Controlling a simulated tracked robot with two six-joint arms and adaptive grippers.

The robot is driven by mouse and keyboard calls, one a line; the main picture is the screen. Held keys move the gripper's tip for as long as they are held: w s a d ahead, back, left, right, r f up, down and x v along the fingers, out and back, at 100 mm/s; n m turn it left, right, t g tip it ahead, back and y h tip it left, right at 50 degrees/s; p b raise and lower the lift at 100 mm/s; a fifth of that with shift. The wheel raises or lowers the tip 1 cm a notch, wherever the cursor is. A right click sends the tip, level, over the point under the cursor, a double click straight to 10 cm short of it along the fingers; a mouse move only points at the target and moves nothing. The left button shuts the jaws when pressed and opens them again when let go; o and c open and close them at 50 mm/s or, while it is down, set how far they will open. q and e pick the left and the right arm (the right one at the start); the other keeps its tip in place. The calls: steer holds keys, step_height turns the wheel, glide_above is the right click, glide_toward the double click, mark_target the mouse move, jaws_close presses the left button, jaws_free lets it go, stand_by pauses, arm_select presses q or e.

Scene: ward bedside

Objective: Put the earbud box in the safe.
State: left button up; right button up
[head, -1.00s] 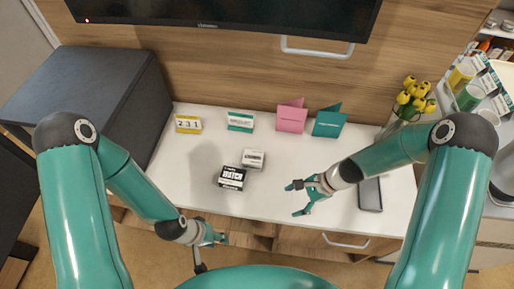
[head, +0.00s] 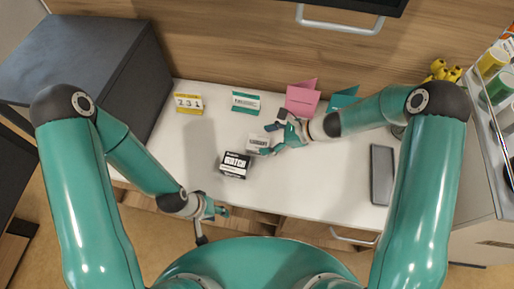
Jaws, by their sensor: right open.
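A small pale box with dark print, seemingly the earbud box (head: 256,142), sits on the white counter just behind a black-and-white box marked WATCH (head: 236,164). My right gripper (head: 268,140) is open, its fingertips around the right end of the pale box; I cannot tell whether they touch it. The large dark grey cabinet (head: 75,60) at the left may be the safe; no door or opening shows on it. My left gripper (head: 222,211) hangs by the counter's front edge, apart from the boxes, and its finger opening is too small to judge.
A yellow calendar block (head: 188,103), a green-and-white card (head: 245,102), a pink card (head: 302,98) and a teal card (head: 343,98) stand along the back. A dark flat slab (head: 382,174) lies at the right. The white counter (head: 185,150) is clear left of the boxes.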

mark_target(259, 142)
steer(key=shift+a+f, duration=0.4)
steer(key=shift+a, duration=0.1)
steer(key=b+x, duration=0.2)
steer(key=x, duration=0.2)
steer(key=shift+s+a+f, duration=0.1)
steer(key=shift+a+f, duration=0.3)
steer(key=shift+a, duration=0.15)
steer(key=shift+c, duration=0.3)
steer(key=c, duration=1)
